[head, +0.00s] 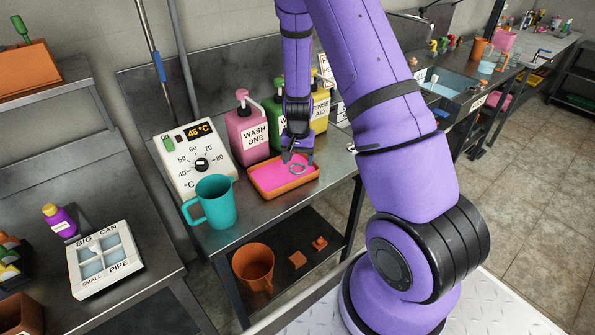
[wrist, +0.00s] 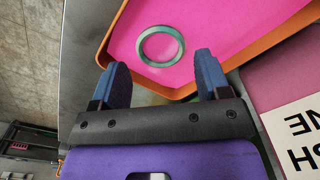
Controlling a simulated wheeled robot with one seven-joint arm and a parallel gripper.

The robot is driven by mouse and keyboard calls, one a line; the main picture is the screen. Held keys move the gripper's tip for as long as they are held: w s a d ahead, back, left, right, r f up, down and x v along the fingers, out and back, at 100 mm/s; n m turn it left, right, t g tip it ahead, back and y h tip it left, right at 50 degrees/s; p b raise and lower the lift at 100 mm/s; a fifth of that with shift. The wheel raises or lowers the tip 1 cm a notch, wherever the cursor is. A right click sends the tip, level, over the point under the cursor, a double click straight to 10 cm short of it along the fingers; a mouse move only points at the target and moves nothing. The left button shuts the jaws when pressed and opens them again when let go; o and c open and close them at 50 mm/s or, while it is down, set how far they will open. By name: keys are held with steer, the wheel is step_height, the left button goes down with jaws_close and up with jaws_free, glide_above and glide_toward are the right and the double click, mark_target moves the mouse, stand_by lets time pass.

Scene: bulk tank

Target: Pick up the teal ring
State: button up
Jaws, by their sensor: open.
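The teal ring (wrist: 161,46) lies flat on the pink bottom of a shallow orange tray (wrist: 107,40) in the wrist view. In the head view the ring (head: 298,169) shows small, near the right part of the tray (head: 268,194). My gripper (wrist: 158,75) is open and empty, with its two blue fingertips apart at the near side of the ring. In the head view my gripper (head: 297,155) is above the tray's far right part, pointing down. The ring is not between the fingers; it shows just beyond the tips.
A teal jug (head: 214,202) stands left of the tray. The pink WASH ONE bottle (head: 248,133), a green bottle (head: 273,112) and the yellow RINSE AID bottle (head: 320,105) stand behind it. A temperature panel (head: 195,160) stands at the left.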

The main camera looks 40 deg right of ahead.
mark_target(298, 168)
steer(key=shift+f, duration=1.75)
steer(key=c, duration=0.7)
steer(key=shift+r, duration=0.1)
